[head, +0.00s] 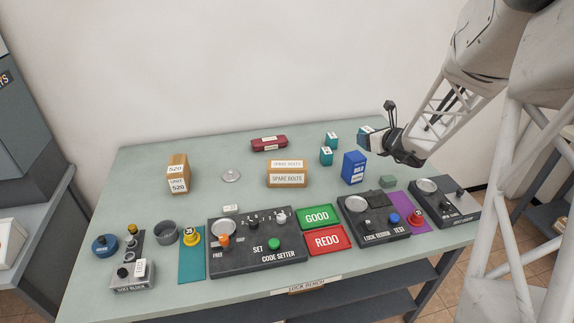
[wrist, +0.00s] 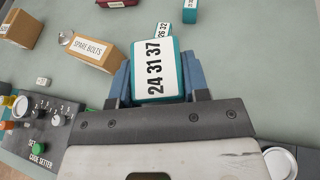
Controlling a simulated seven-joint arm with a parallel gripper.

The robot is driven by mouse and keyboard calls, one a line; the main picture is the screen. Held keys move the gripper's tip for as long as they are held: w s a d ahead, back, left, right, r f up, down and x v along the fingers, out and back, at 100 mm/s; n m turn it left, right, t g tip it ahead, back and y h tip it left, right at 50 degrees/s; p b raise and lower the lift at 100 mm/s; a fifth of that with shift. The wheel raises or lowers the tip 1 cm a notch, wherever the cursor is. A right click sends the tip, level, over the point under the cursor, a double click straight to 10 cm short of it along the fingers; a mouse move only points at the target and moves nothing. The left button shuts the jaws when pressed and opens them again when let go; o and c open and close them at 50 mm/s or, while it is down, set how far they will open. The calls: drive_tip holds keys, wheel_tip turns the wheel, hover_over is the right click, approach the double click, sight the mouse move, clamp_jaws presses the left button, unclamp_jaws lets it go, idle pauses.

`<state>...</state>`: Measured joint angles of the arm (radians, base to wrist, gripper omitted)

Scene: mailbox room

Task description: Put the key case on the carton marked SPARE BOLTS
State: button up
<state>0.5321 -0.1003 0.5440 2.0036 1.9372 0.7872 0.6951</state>
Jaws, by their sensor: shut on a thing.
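The carton marked SPARE BOLTS (head: 271,179) stands on the bench, its top clear; it also shows at left in the wrist view (wrist: 112,65). My gripper (head: 371,139) is shut on a teal block with a white label (head: 363,131), reading 24 31 37 in the wrist view (wrist: 154,97). It holds the block above the bench's right rear part, right of the carton. A long dark red case with a white label (head: 283,143) lies behind the carton. No writing I can read tells which thing is the key case.
Two other teal blocks (head: 326,160) (head: 331,145) and a blue box (head: 354,170) stand between carton and gripper. A tan 520 box (head: 178,172) and a round metal dish (head: 231,175) are left of the carton. Control panels (head: 255,258) line the front.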

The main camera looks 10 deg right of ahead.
drive_tip(key=s+a+n+g+y, duration=0.2)
drive_tip(key=s+a+n+y, duration=0.1)
drive_tip(key=a, duration=0.9)
drive_tip(key=s+a+n+g+y, duration=0.2)
drive_tip(key=s+a+n+y, duration=0.1)
drive_tip(key=a, duration=0.9)
wheel_tip(320, 180, down, 5)
drive_tip(key=shift+f, duration=0.1)
hover_over(288, 164)
drive_tip(key=shift+f, duration=0.7)
drive_tip(key=shift+s+f, duration=0.1)
drive_tip(key=shift+f, duration=1.7)
drive_tip(key=shift+f, duration=0.1)
